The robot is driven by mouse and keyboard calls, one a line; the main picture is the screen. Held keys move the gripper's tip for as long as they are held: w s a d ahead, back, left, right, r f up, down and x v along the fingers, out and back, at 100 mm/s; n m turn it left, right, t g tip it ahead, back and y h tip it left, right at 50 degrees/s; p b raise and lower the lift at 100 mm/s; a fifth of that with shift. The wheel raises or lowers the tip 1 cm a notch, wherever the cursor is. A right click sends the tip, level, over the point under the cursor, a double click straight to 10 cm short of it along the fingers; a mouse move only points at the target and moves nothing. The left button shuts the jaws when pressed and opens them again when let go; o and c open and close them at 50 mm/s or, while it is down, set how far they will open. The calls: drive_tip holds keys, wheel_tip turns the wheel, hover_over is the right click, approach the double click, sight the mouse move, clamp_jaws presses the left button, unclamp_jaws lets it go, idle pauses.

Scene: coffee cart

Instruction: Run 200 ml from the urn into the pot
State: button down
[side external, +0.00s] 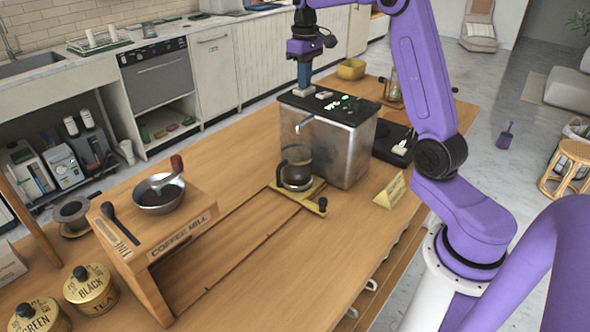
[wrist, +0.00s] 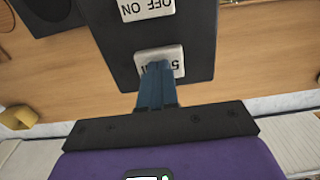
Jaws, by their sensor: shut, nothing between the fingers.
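The urn (side external: 345,152) is a metal box with a dark top panel on the wooden counter. A glass pot (side external: 296,170) with a dark handle stands below its spout (side external: 304,124); its lower part looks dark, and I cannot tell the liquid level. My gripper (side external: 303,88) is shut and points down at the panel's far left end. In the wrist view its blue fingertips (wrist: 157,70) are at a pale button (wrist: 171,58) whose label starts with "5" and is partly hidden. I cannot tell whether they press it. An "ON OFF" button (wrist: 146,8) sits beside it.
The pot stands on a yellow sliding base (side external: 312,190) with a dark knob. A yellow sign (side external: 391,191) stands right of the urn. A wooden coffee mill stand (side external: 184,238) with a metal bowl (side external: 158,196) is at left. The counter between is mostly clear.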

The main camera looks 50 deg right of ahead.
drive_tip(key=shift+r, duration=1)
drive_tip(key=shift+r, duration=0.1)
idle(1.4)
drive_tip(key=shift+r, duration=2.4)
drive_tip(key=shift+a, duration=0.1)
drive_tip(key=s+a+f+n, duration=0.25)
drive_tip(key=s+a, duration=0.35)
drive_tip(key=a, duration=0.4)
drive_tip(key=s+a+f+n, duration=0.2)
drive_tip(key=s+a+n, duration=0.3)
drive_tip(key=a, duration=0.6)
drive_tip(key=s+f+n, duration=0.2)
drive_tip(key=s+f, duration=0.2)
drive_tip(key=s, duration=0.8)
drive_tip(key=s+a+f+n, duration=0.1)
drive_tip(key=s+f+n, duration=0.2)
drive_tip(key=s, duration=0.9)
drive_tip(key=shift+s+f, duration=0.3)
drive_tip(key=shift+f, duration=0.65)
